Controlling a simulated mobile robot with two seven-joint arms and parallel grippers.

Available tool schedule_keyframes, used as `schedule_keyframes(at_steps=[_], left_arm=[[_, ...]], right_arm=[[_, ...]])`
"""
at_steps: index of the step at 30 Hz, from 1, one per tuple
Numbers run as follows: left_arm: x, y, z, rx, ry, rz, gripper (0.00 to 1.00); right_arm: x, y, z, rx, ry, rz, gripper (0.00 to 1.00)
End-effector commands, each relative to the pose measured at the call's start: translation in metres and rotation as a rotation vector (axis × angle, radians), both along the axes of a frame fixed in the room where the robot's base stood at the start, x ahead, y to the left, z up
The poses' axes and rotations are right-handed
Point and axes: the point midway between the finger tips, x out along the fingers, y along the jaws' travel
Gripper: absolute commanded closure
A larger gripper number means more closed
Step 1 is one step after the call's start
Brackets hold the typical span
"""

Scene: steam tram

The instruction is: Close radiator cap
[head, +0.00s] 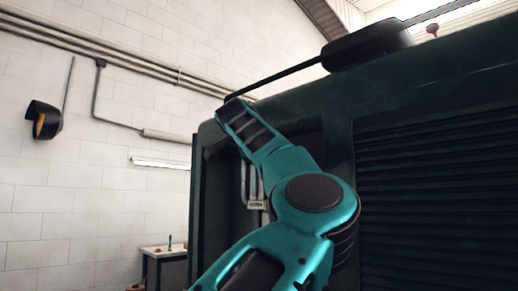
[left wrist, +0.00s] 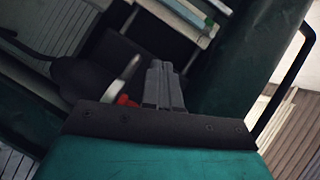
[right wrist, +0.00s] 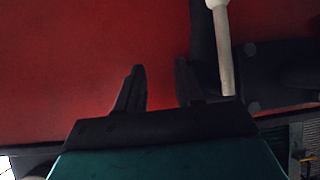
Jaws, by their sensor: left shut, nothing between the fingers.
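I cannot make out the radiator cap for certain in any view. A black rounded piece (head: 368,46) with a long thin bar lies on top of the dark green tram body (head: 340,130) in the head view. One teal arm of mine reaches up to the body's upper corner there; its fingertips cannot be made out. In the left wrist view my left gripper (left wrist: 163,80) is shut and empty, with a dark rounded part (left wrist: 85,75) and a small red part (left wrist: 125,101) behind it. In the right wrist view my right gripper (right wrist: 160,85) is open and empty before a red surface (right wrist: 70,60).
A pale rod-like handle (right wrist: 222,50) stands close to the right gripper's fingers. A black bent rail (left wrist: 300,75) is right of the left gripper. Slatted panels (head: 435,190) cover the tram side. A white wall and a small table (head: 165,252) are at left.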

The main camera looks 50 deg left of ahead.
Motion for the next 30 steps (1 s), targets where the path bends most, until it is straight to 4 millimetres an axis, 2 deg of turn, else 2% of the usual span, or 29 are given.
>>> schedule_keyframes(at_steps=[8,24,30], left_arm=[[0.001,0.001,-0.008,0.003,0.001,-0.001,1.00],[0.000,0.001,-0.008,0.005,0.001,-0.001,1.00],[-0.014,-0.011,-0.005,0.008,-0.002,-0.001,1.00]], right_arm=[[0.000,0.000,-0.001,0.000,0.000,0.000,0.64],[0.000,0.000,-0.001,-0.001,-0.001,0.001,0.64],[0.001,0.000,-0.009,0.000,-0.002,0.001,0.64]])
